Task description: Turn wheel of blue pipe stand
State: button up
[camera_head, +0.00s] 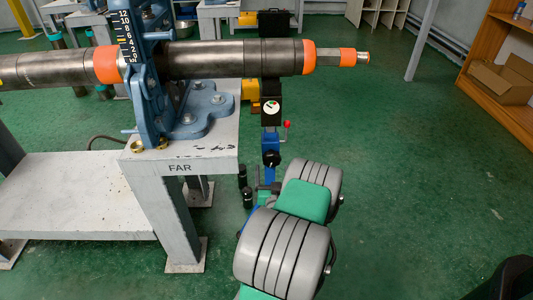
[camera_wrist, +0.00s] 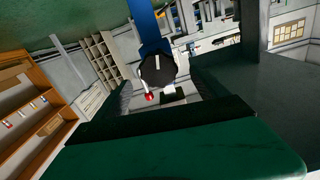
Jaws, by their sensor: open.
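The blue pipe stand (camera_head: 270,138) stands right of the grey table in the head view, under the far end of the pipe. A small dark wheel (camera_head: 271,159) sits on its post, below a round gauge and beside a red-tipped lever (camera_head: 286,124). In the wrist view the blue post (camera_wrist: 146,25) enters from the top, with the dark wheel (camera_wrist: 157,70) below it and a red ball (camera_wrist: 149,96) near it. My gripper (camera_wrist: 163,88) is open and empty; the wheel shows beyond the gap between its dark fingers. Contact is not visible.
A long dark pipe (camera_head: 230,58) with orange bands crosses the blue vise (camera_head: 150,85) on the table marked FAR (camera_head: 180,154). Open green floor (camera_head: 410,190) lies to the right, before a wooden shelf (camera_head: 503,75).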

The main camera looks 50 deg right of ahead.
aim_at(272, 161)
jog(key=p+x, duration=0.1)
jog(key=x, duration=0.6)
jog(key=shift+s+d, duration=0.1)
jog(key=shift+d, duration=0.1)
jog(key=shift+c, duration=0.4)
jog(key=c, duration=1.3)
jog(key=shift+m, duration=0.3)
